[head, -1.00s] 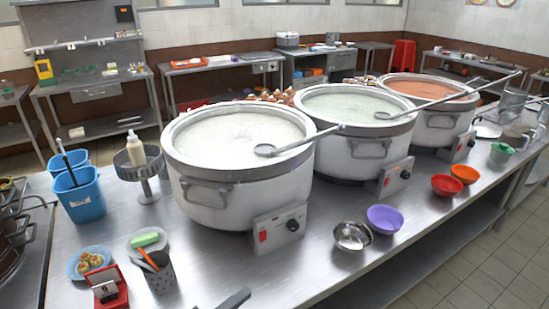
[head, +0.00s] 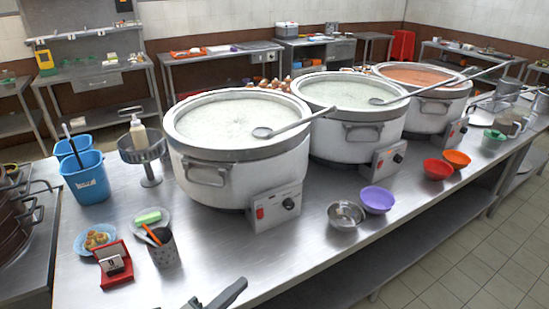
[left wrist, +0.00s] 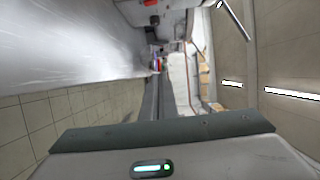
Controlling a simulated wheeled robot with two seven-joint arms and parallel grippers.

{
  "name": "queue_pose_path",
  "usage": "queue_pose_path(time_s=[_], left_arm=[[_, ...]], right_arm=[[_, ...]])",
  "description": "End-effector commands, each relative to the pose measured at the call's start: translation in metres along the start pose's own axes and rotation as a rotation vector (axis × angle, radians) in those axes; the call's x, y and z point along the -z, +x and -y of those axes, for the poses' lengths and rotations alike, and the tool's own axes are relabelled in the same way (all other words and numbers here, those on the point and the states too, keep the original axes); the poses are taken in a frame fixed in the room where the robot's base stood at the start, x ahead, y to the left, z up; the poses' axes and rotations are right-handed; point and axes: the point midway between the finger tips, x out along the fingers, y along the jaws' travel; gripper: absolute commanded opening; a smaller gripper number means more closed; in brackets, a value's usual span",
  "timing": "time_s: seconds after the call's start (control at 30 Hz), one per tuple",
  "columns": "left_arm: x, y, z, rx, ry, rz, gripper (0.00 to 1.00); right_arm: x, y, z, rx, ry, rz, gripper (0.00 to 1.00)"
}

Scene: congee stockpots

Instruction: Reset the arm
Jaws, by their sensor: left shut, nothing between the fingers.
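My left gripper (head: 236,287) shows at the bottom edge of the head view, low in front of the steel table (head: 290,262). Only its dark front part is in the picture. In the left wrist view its two fingers (left wrist: 154,98) lie together, shut with nothing between them. The table's front side and the floor show beyond them, tilted. My right gripper is in neither view.
Large white stockpots (head: 238,165) with ladles stand along the table. A metal bowl (head: 345,214), a purple bowl (head: 377,199), a utensil cup (head: 162,248) and a red box (head: 114,265) stand near its front. The table's front middle is clear.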

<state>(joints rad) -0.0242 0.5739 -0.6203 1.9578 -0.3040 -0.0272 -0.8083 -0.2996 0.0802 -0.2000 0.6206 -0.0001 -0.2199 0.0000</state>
Motion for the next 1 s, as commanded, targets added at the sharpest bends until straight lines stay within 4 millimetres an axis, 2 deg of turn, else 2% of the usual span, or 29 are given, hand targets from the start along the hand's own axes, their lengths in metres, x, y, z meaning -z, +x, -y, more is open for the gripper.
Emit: queue_pose_path(time_s=[0.27,0.47,0.67,0.8,1.0], left_arm=[[-0.01,-0.01,-0.011,-0.07,-0.208,0.154,0.0],[-0.02,-0.034,-0.031,-0.157,-0.462,0.341,0.0],[-0.021,-0.092,-0.068,-0.284,-0.838,0.627,0.0],[-0.008,-0.143,-0.093,-0.372,-1.086,0.833,0.0],[0.017,-0.202,-0.114,-0.463,-1.317,1.052,0.0]], right_arm=[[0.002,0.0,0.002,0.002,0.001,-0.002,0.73],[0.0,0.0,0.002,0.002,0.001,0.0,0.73],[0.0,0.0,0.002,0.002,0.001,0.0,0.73],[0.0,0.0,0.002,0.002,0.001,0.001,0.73],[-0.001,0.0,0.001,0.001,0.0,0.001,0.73]])
